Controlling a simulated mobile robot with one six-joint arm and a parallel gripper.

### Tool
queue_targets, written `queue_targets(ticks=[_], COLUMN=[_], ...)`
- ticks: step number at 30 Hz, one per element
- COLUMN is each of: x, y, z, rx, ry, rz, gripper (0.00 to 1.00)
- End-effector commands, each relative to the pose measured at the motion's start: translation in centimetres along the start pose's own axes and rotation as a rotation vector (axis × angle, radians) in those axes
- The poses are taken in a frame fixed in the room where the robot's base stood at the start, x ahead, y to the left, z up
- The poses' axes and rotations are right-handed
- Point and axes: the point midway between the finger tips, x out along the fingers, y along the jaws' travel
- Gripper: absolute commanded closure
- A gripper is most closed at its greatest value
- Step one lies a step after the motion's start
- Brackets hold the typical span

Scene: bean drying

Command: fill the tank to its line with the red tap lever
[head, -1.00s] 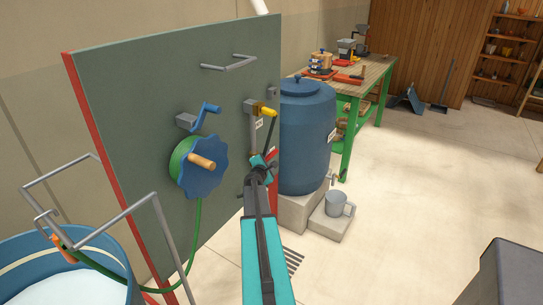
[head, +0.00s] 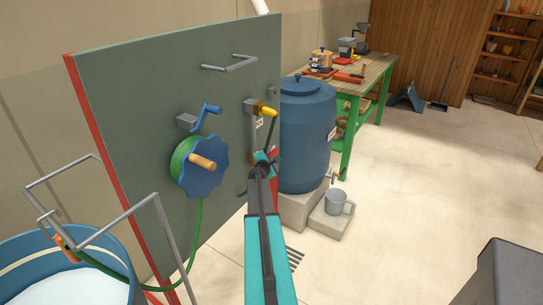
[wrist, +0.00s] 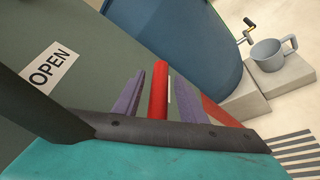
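The red tap lever (wrist: 159,90) stands between the two purple fingers of my gripper (wrist: 158,72) in the wrist view. A gap shows on each side of it, so my gripper is open around it. In the head view my gripper is at the green panel's right side, and my arm hides most of it. The white OPEN label (wrist: 50,67) is left of the lever. A blue open tank (head: 112,252) stands at lower left in the head view. It has a cream line (head: 22,262) on its inner wall and pale contents. A green hose (head: 197,225) runs to its rim.
The green panel (head: 120,110) carries a blue hose reel (head: 212,180), a blue crank (head: 207,115) and a yellow-handled valve (head: 266,111). Right of it a lidded blue barrel (head: 307,130) stands on blocks near a grey mug (head: 336,202). The floor at right is mostly clear.

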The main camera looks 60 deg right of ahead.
Motion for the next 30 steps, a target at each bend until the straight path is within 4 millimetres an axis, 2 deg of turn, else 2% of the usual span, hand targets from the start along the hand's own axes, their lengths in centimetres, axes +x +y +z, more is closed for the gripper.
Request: queue_targets(ticks=[2,8,20,30], x=[0.0,0.0,0.0,-0.3], y=[0.0,0.0,0.0,0.3], z=[0.0,0.0,-0.1,-1.0], rx=[0.000,0.000,-0.001,-0.010], ry=[0.000,0.000,-0.001,-0.005], rz=[0.000,0.000,0.003,0.027], gripper=[0.66,0.99,1.00,1.00])
